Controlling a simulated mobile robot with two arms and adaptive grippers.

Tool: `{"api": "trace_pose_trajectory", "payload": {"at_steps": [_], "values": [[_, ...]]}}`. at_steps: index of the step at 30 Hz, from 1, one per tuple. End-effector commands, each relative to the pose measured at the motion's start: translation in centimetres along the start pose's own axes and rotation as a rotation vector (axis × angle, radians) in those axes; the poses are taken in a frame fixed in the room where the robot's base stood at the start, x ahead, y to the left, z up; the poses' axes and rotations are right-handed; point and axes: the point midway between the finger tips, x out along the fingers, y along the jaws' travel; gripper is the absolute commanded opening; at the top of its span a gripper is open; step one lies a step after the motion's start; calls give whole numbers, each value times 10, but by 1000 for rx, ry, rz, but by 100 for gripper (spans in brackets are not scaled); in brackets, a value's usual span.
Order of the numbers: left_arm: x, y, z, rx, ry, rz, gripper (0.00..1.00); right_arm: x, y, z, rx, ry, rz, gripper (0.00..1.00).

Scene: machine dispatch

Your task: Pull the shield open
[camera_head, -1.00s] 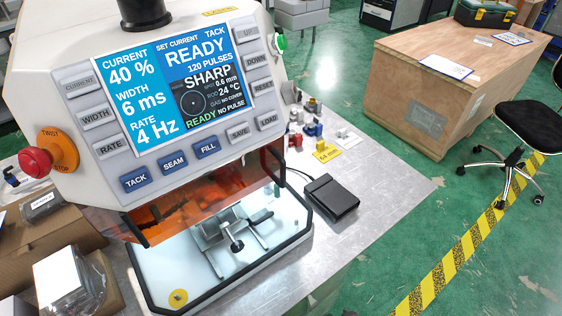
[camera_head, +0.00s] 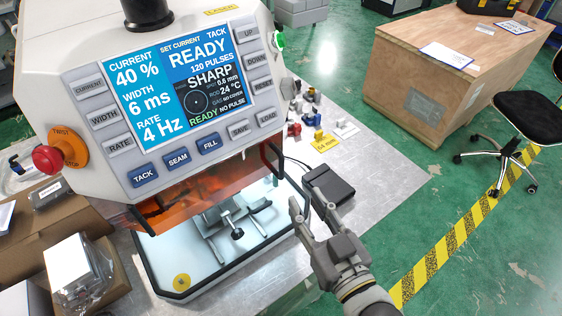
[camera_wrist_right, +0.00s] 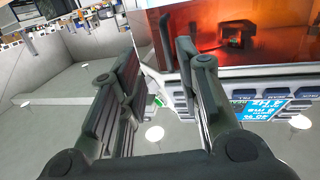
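The shield is a see-through orange panel (camera_head: 205,190) hanging under the front of the white laser machine (camera_head: 95,90). It sits low over the lit work chamber. A dark handle (camera_head: 271,160) stands at its right end. The shield also fills the top right of the right wrist view (camera_wrist_right: 250,35). My right gripper (camera_head: 306,199) is in front of the chamber's right edge, to the right of and below the handle. Its two fingers (camera_wrist_right: 150,60) are apart with nothing between them. It is apart from the shield in the head view. My left gripper is not seen.
A black pedal-like box (camera_head: 328,183) lies on the metal table just behind the right gripper. A metal fixture (camera_head: 222,225) stands in the chamber. A red stop button (camera_head: 48,158) is on the machine's left side. Open cartons (camera_head: 105,270) crowd the lower left. A wooden crate (camera_head: 420,100) stands farther off.

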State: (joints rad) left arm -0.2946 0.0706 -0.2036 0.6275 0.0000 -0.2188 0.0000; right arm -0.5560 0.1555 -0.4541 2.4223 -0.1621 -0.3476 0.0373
Motion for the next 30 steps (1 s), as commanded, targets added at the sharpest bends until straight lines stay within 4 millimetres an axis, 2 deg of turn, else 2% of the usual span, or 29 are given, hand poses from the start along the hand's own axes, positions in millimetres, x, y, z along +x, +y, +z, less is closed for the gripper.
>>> {"api": "trace_pose_trajectory", "payload": {"at_steps": [3, 8, 21, 30], "values": [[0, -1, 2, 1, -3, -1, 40, 0, -6, -14, 1, 56, -14, 32], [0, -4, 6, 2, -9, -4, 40, 12, -7, -18, 1, 70, -14, 32], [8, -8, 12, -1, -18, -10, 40, 80, -8, -21, 2, 67, -15, 32], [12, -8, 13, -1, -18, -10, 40, 105, -8, -22, 1, 64, -15, 32]]}}
